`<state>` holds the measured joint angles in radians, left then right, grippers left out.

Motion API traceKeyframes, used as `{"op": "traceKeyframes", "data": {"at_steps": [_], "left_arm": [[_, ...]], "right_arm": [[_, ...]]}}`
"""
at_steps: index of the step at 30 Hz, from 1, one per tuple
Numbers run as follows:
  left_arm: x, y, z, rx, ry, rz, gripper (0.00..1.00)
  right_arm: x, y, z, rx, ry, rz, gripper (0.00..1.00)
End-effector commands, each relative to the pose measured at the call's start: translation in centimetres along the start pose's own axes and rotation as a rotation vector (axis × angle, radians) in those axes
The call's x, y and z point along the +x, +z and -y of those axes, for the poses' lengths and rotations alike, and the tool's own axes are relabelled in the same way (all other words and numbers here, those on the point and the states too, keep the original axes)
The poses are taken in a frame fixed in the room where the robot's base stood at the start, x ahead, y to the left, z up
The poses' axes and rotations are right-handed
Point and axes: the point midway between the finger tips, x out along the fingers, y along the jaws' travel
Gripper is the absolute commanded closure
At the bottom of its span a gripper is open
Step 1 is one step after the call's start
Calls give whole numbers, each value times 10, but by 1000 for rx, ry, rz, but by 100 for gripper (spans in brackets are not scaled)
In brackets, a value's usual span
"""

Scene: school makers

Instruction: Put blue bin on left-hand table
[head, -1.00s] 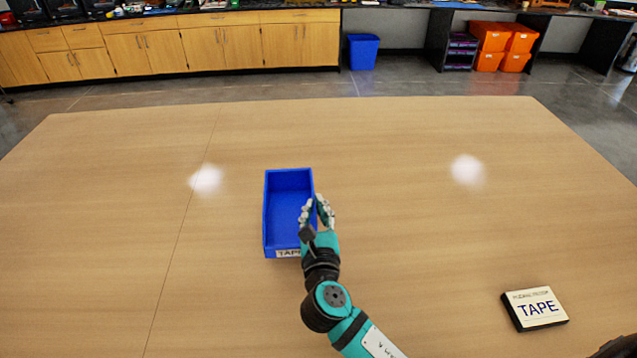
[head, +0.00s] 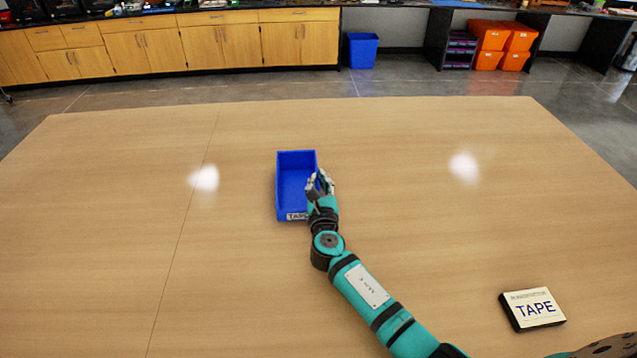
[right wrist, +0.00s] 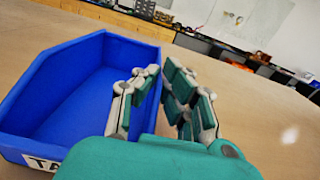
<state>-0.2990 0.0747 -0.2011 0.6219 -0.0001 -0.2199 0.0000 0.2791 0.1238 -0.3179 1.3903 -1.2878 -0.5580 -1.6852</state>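The blue bin (head: 284,190) is an open-topped box with a TAPE label on its near face. It is over the wooden table, right of the seam line; I cannot tell whether it touches the top. My right gripper (head: 319,184) is at its right side wall. In the right wrist view, the bin (right wrist: 50,95) is on the left, and its wall runs between the two fingers (right wrist: 165,100), which look closed on it. The left-hand table (head: 95,210) is the bare wooden top left of the seam. My left gripper is not in view.
A TAPE sign (head: 533,309) on a dark base lies at the front right of the table. The tabletop around the bin is clear. Beyond are wooden cabinets (head: 150,52), a blue waste bin (head: 361,50) and orange bins (head: 489,40) on the floor.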

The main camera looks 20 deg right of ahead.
Motion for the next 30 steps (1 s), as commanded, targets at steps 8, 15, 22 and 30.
{"op": "traceKeyframes", "data": {"at_steps": [8, 15, 22, 30], "left_arm": [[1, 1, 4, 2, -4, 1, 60], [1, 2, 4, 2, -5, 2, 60], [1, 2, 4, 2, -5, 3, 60], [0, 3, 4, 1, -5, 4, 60]], "right_arm": [[0, -1, 0, 0, 0, 1, 100], [0, -2, 0, 0, 0, 1, 75], [0, -2, 0, 0, 0, 1, 71], [-20, -2, 0, 0, 1, -1, 71]]}}
